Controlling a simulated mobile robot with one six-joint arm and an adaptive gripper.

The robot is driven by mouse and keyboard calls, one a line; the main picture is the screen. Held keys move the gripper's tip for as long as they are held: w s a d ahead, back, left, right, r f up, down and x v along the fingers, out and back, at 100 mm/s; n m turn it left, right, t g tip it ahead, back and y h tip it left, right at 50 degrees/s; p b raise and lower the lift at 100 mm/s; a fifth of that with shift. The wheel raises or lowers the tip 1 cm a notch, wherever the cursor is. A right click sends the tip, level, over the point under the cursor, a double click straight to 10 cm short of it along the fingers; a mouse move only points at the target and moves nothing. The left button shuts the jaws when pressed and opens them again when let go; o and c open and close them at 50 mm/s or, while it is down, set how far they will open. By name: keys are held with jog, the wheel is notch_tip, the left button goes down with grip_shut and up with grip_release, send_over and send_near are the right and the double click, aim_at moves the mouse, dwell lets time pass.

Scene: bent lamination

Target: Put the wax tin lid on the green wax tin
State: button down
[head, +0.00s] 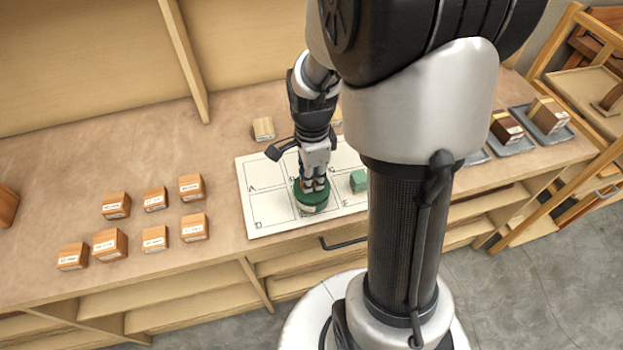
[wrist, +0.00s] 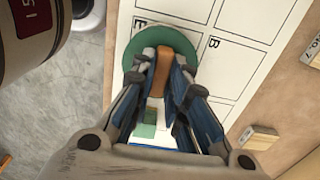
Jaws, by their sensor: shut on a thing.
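My gripper (head: 313,184) points down over the white lettered card and is shut on an orange-brown grip (wrist: 164,68) on a round green piece. I take this piece for the wax tin lid (wrist: 129,52); its green disc shows around the fingertips in the wrist view. In the head view the round green wax tin (head: 311,203) shows right below my fingers, near the card's middle. Lid and tin line up closely there. I cannot tell whether the lid rests on the tin or sits slightly above it, as my fingers hide part of the join.
The white card (head: 262,178) has lettered cells. A green block (head: 358,181) stands on it to the right. Several labelled wooden blocks (head: 154,239) stand at left, and one (head: 263,129) behind the card. Trays (head: 514,145) with brown blocks are at right. The bench's back left is clear.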

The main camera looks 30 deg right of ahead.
jog(key=shift+f, duration=0.1)
jog(key=shift+f+b, duration=0.3)
jog(key=shift+f, duration=0.2)
jog(key=c, duration=1.6)
grip_release()
jog(key=shift+o, duration=0.2)
jog(key=shift+r, duration=0.1)
notch_tip(320, 180, up, 13)
jog(key=p, duration=0.5)
jog(key=s+a+r+n+t, duration=0.2)
jog(key=s+a+r+n, duration=0.3)
jog(key=n, duration=0.5)
jog(key=s+a+r+n+t, duration=0.2)
jog(key=s+a+r+n, duration=0.2)
jog(key=s+n, duration=0.4)
jog(key=a+n, duration=0.1)
jog(key=n, duration=0.2)
jog(key=shift+s+a+r+t, duration=0.3)
jog(key=shift+a+r, duration=0.05)
